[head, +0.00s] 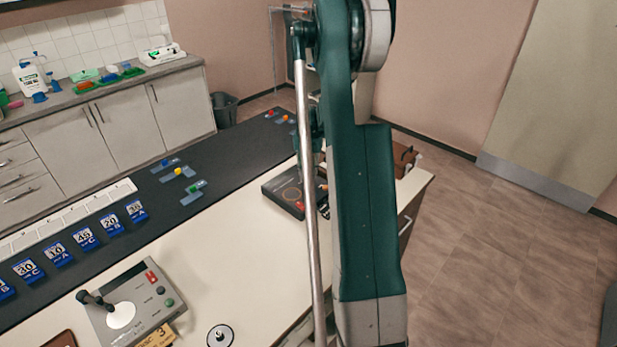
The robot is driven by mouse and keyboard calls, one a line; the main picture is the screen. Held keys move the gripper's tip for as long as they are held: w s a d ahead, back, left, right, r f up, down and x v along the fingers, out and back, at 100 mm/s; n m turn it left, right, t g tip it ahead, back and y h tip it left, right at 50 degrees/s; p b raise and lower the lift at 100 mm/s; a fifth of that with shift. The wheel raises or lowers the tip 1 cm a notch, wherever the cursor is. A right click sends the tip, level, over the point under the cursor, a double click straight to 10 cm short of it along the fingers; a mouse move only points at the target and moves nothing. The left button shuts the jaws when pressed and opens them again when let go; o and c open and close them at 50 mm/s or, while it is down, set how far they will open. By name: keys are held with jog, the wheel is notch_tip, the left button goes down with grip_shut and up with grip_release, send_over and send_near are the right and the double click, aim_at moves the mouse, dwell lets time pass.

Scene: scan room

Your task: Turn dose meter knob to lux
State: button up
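A flat black device (281,193) with a ring-shaped marking and a small red part lies on the white table, just left of my arm. It may be the dose meter, but I cannot read its labels. My arm hides its right side, and I cannot make out a knob or its setting. A round white disc with a black centre (220,337) lies at the table's front edge; I cannot tell what it is. My green and grey arm fills the middle of the head view. My gripper does not show clearly; it seems hidden behind the arm.
A grey control box with a joystick (140,308) stands at the front left. Blue numbered blocks (85,238) line the dark strip (226,154), with small coloured pieces farther back. A counter (108,85) is at the back left. Floor is open at right.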

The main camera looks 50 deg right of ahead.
aim_at(309, 176)
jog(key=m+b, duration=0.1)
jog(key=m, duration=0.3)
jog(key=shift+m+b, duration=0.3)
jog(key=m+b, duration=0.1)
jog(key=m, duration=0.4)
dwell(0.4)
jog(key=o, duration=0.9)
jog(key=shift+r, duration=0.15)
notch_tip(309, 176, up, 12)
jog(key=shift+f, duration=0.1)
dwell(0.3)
